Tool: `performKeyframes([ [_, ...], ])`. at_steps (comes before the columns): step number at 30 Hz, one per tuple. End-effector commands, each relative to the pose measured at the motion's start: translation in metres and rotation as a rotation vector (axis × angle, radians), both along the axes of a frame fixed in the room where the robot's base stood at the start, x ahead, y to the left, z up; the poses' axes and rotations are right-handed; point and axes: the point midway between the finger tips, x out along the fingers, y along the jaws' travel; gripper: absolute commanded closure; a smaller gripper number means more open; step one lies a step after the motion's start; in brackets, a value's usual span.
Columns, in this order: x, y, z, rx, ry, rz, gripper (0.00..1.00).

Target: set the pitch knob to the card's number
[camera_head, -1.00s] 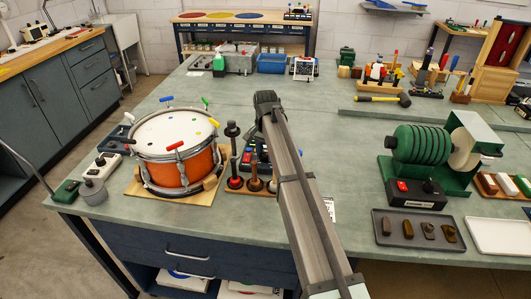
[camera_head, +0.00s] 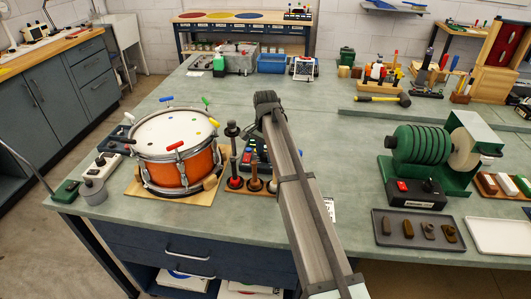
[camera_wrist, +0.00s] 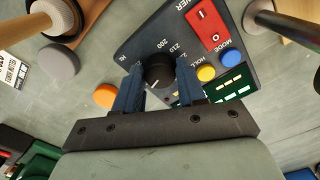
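The pitch knob (camera_wrist: 159,70) is a round black knob with a white pointer line, on a dark tuner box (camera_wrist: 205,62) in the wrist view. Printed numbers, 200 and 210 among them, show around its far side; the near side is partly hidden by my fingers. The pointer line slants toward the lower left. My gripper (camera_wrist: 158,80) has its two blue fingers on either side of the knob, and the knob fills the gap between them. In the head view the tuner box (camera_head: 262,150) is partly hidden behind my arm. A white card (camera_wrist: 14,72) with print too small to read lies at the left.
A red power switch (camera_wrist: 207,25), a blue button (camera_wrist: 231,57) and a yellow button (camera_wrist: 206,74) sit beside the knob. An orange disc (camera_wrist: 106,95) lies near it. The drum (camera_head: 178,150) stands left of my arm, the green grinder-like machine (camera_head: 425,145) right.

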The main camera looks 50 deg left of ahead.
Motion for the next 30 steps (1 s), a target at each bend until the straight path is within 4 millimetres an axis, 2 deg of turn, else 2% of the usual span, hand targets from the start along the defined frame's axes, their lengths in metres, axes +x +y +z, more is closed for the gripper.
performKeyframes([
  [1,0.000,0.000,0.000,0.000,0.000,0.000,0.55],
  [7,0.000,0.000,0.000,0.000,0.000,0.001,0.37],
  [17,0.000,0.000,0.005,0.000,0.000,0.001,0.37],
  [23,0.000,0.001,0.031,0.002,0.000,0.001,0.37],
  [30,0.001,0.001,0.079,0.001,-0.001,0.001,0.37],
])
